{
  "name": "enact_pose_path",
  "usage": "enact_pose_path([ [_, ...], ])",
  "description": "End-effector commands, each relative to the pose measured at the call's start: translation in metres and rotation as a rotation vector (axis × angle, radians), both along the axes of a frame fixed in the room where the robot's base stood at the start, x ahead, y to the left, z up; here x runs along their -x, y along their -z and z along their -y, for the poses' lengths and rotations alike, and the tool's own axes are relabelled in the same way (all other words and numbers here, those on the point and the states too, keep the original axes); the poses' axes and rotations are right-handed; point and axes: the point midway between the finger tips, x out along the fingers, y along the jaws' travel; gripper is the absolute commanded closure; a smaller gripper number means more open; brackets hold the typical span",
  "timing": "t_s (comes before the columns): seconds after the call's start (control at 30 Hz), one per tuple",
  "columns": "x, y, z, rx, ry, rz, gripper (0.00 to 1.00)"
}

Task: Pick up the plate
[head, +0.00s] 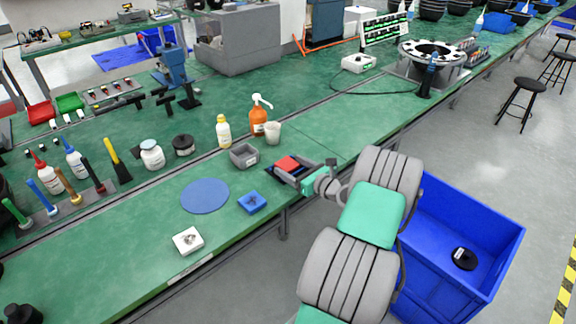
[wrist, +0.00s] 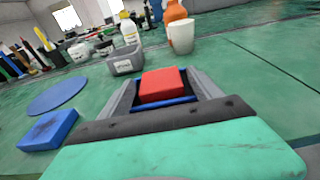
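No object is clearly marked as the plate; a flat round blue disc (head: 205,196) lies on the green bench and also shows in the wrist view (wrist: 57,95). My gripper (head: 288,168) is low over the bench's front edge, right of the disc and apart from it. In the wrist view my gripper (wrist: 162,85) has its fingers spread on either side of a red block (wrist: 162,84). The red block (head: 287,163) sits with a blue edge (wrist: 166,104) around its near side. Gaps show beside the red block; contact with the blue piece is unclear.
A small blue block (head: 252,203) and a white square piece (head: 188,241) lie near the front edge. A grey bin (head: 244,156), a white cup (head: 273,133) and bottles stand behind. A large blue crate (head: 455,245) is on the floor at right.

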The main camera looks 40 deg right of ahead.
Motion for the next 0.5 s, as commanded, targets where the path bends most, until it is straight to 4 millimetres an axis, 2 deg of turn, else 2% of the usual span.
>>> enact_pose_path([
  [0.07, 0.0003, 0.0000, 0.0002, 0.000, 0.000, 0.000, 0.34],
  [0.5, 0.0007, 0.0000, 0.0006, 0.000, 0.001, 0.000, 0.70],
])
